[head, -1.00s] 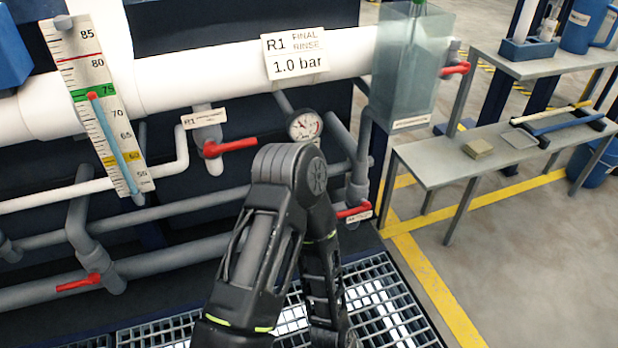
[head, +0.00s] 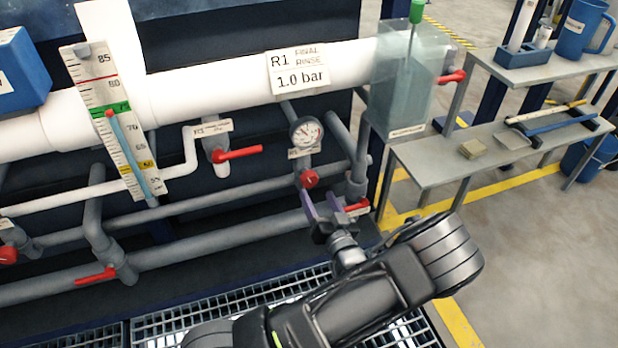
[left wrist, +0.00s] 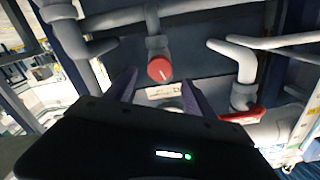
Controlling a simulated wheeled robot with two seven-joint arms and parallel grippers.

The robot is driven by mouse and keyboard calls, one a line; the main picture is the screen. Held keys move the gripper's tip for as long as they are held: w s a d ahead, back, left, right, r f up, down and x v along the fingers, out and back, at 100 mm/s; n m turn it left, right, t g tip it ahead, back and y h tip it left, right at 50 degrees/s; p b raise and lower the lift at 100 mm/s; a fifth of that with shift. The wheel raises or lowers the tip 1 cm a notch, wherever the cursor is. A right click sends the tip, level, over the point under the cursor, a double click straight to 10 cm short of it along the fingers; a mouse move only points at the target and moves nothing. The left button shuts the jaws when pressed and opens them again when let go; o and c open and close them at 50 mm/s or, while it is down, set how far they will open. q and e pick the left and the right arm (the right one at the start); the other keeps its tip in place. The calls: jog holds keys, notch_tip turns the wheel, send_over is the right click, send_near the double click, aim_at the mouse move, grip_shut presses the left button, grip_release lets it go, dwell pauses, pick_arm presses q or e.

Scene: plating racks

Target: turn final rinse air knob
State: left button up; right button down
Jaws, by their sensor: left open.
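The round red air knob (head: 309,179) sits on a grey vertical pipe below a pressure gauge (head: 306,132). A small label lies between the gauge and the knob. The sign above reads R1 final rinse, 1.0 bar (head: 298,70). My left gripper (head: 323,207) is open and empty just below the knob, its purple fingers pointing up toward it. In the left wrist view the red knob (left wrist: 160,69) shows beyond and between the two fingertips (left wrist: 158,88), apart from them. My right gripper is in neither view.
A red lever valve (head: 238,153) is left of the gauge. Another red lever (head: 356,206) is close to the right of my left gripper. A clear tank (head: 402,85) stands at the right, beside a grey bench (head: 440,160). Floor grating lies below.

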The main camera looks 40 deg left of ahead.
aim_at(310, 183)
pick_arm(q)
jog(key=shift+a, duration=0.1)
jog(key=b+x, duration=0.1)
jog(key=x, duration=0.5)
jog(key=shift+w+a+f+b, duration=0.15)
jog(key=shift+a+b, duration=0.05)
jog(key=shift+b, duration=0.15)
jog(key=shift+w+a, duration=0.35)
jog(key=shift+a, duration=0.15)
jog(key=c, duration=1.3)
